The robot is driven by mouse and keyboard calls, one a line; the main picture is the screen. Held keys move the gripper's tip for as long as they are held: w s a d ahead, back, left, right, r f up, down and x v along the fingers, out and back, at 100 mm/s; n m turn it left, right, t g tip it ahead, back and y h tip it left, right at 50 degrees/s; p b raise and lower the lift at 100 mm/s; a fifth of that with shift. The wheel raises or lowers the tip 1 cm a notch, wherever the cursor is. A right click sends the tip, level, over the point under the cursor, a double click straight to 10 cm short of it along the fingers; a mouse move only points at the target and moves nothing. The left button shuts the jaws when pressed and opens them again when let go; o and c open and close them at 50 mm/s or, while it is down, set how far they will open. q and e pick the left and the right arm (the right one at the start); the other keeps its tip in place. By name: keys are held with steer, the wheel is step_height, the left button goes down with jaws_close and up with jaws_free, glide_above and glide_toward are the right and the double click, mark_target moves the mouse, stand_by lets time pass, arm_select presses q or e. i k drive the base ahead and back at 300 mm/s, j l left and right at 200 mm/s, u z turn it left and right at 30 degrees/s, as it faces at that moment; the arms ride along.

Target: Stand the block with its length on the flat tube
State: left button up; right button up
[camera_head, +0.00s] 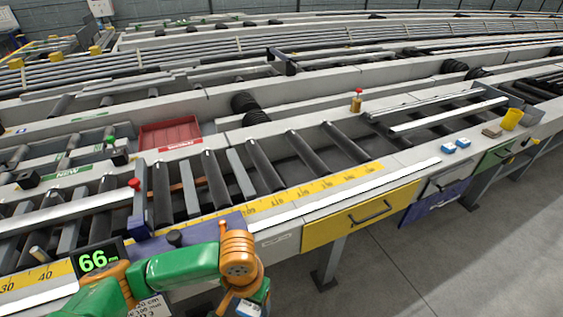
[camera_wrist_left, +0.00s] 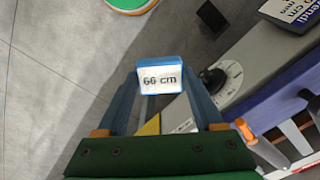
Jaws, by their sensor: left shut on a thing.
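My left gripper (camera_head: 252,302) hangs in front of the table's front edge, low in the head view. In the left wrist view its two fingers (camera_wrist_left: 160,88) are shut on a small blue block (camera_wrist_left: 160,63) with a white face reading "66 cm". In the head view only a small part of the block shows. A long light grey flat bar (camera_head: 70,209) lies across the rollers at the left, its right end near the blue stop with a red knob (camera_head: 135,184); it looks like the flat tube. My right gripper is not in view.
A green display (camera_head: 98,260) reads 66. Two blue blocks (camera_head: 448,148), a brown block (camera_head: 491,131) and a yellow cup (camera_head: 511,118) stand at the far right. Two pale bars (camera_head: 450,114) lie behind them. A red tray (camera_head: 169,134) is at the back. Grey floor is free in front.

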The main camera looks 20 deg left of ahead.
mark_target(21, 220)
steer(key=k+j, duration=0.2)
steer(key=j, duration=0.25)
steer(key=k+j+z, duration=0.1)
steer(key=j, duration=0.3)
steer(key=k+j, duration=0.25)
steer(key=j, duration=0.2)
steer(key=k+j, duration=0.2)
steer(key=j, duration=0.2)
steer(key=k+j+z, duration=0.1)
steer(key=j, duration=0.3)
steer(key=k, duration=0.1)
